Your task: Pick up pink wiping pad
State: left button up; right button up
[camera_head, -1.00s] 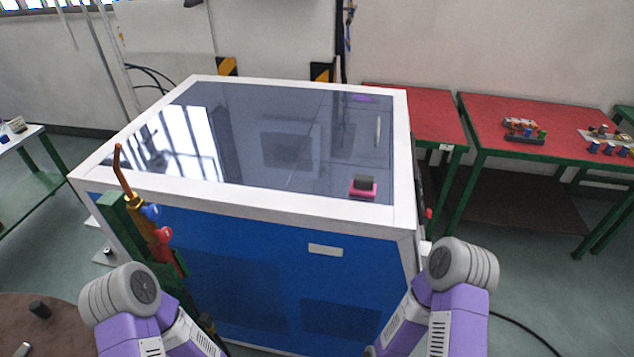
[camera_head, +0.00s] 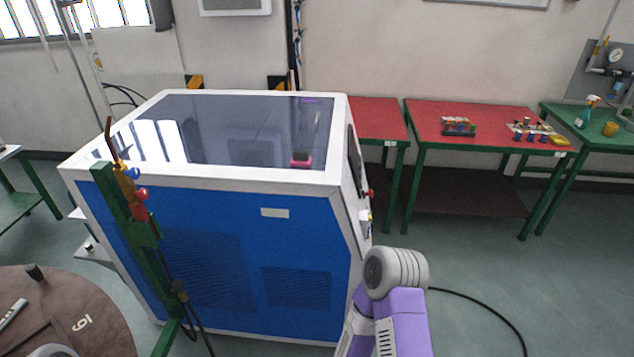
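The pink wiping pad (camera_head: 301,160) lies on the dark glass top of the blue and white generator cabinet (camera_head: 150,205), near the top's front right corner. It has a pink base and a dark block on top. My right arm stands at the bottom centre-right, in front of the cabinet and well below the pad; its gripper is out of view. Only a small grey piece of my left arm shows at the bottom left edge, and its gripper is out of view. Nothing touches the pad except the top it rests on.
A green torch stand (camera_head: 128,215) with a torch and valves rises at the cabinet's front left. A brown round table (camera_head: 95,315) is at the lower left. Red-topped tables (camera_head: 425,122) stand behind at the right. A black cable (camera_head: 490,307) lies on open floor at right.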

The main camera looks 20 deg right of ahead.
aim_at(300, 157)
jog(key=k, duration=0.45)
jog(key=z, duration=1.15)
jog(key=i, duration=0.85)
